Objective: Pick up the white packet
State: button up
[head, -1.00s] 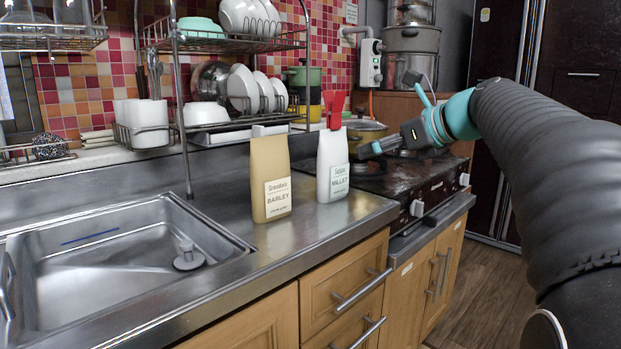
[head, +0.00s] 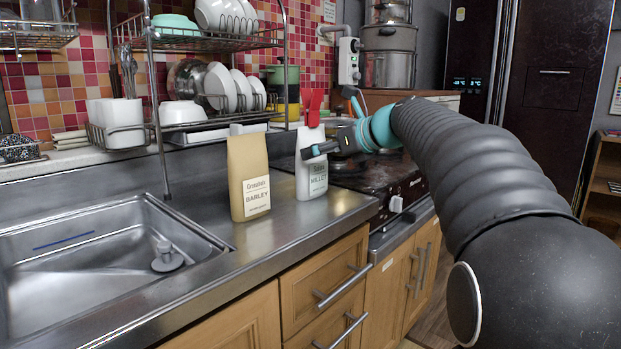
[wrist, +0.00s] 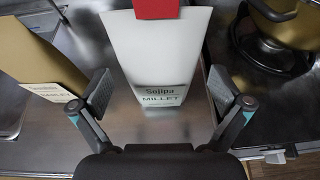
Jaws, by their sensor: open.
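The white packet (head: 311,176) stands upright on the steel counter, with a red clip (head: 313,106) on its top and a millet label on its front. It also shows in the wrist view (wrist: 155,55), between the two fingers. My gripper (wrist: 160,98) is open, with one finger on each side of the packet's lower front as seen there. In the head view my gripper (head: 325,150) is at the packet's upper part, and one finger covers some of its front. I cannot tell whether either finger touches it.
A tan barley packet (head: 248,175) stands close on the left, near the left finger in the wrist view. The stove (head: 375,180) with a pot (wrist: 275,35) is on the right. The sink (head: 100,250) and dish rack (head: 215,45) lie left and behind.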

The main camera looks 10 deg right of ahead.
aim_at(312, 135)
jog(key=x, duration=0.3)
jog(key=shift+w+a+f, duration=0.15)
jog(key=shift+a+f, duration=0.05)
jog(key=c, duration=1.4)
jog(key=shift+c, duration=0.3)
jog(key=shift+r, duration=0.1)
jog(key=shift+r+p, duration=0.45)
jog(key=shift+r, duration=1.65)
jog(key=w+d+r+p, duration=0.2)
jog(key=w+d+r, duration=0.4)
jog(key=d, duration=0.4)
jog(key=shift+r, duration=0.3)
